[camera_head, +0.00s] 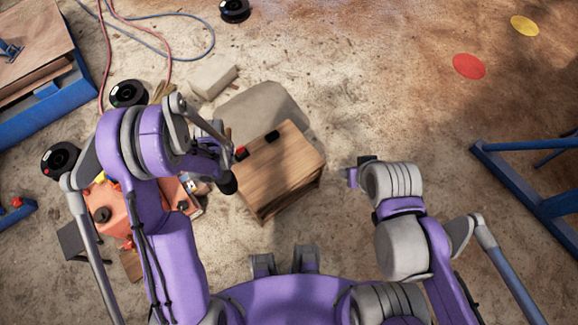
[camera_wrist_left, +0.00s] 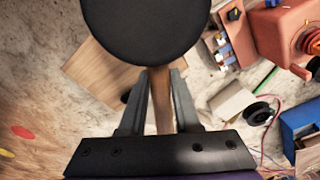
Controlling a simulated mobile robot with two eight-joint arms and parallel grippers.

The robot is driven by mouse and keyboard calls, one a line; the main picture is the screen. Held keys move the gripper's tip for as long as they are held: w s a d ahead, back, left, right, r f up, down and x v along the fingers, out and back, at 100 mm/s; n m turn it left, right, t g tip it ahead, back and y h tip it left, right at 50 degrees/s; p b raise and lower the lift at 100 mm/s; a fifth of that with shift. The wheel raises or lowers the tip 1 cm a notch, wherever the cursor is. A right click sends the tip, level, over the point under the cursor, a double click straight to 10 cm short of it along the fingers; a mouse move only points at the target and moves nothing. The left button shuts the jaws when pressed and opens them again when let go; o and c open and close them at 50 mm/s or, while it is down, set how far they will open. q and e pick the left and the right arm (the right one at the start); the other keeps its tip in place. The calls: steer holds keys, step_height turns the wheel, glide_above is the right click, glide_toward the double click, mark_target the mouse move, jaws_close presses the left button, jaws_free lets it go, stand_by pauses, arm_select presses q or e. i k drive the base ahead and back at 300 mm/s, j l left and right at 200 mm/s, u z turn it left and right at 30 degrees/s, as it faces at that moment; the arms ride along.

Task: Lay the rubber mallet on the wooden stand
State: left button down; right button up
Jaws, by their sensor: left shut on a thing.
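The rubber mallet has a round black head (camera_wrist_left: 147,28) and a wooden handle (camera_wrist_left: 160,105). My left gripper (camera_wrist_left: 162,82) is shut on the handle in the left wrist view. In the head view, the dark mallet head (camera_head: 228,184) shows beside the left edge of the wooden stand, with my left arm hiding the handle. The wooden stand (camera_head: 285,172) is a box with a flat brown top; part of it also shows behind the mallet in the wrist view (camera_wrist_left: 90,72). My right gripper (camera_head: 349,177) is right of the stand, its fingers not clear.
A small black item (camera_head: 272,136) and a red-and-black item (camera_head: 241,153) sit at the stand's far left edge. A grey block (camera_head: 212,76) lies on the floor behind. Orange equipment (camera_wrist_left: 282,35) stands close to the stand. Blue frames (camera_head: 530,190) are at right.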

mark_target(278, 173)
steer(key=l, duration=0.65)
steer(key=i+l, duration=0.1)
steer(key=l, duration=0.55)
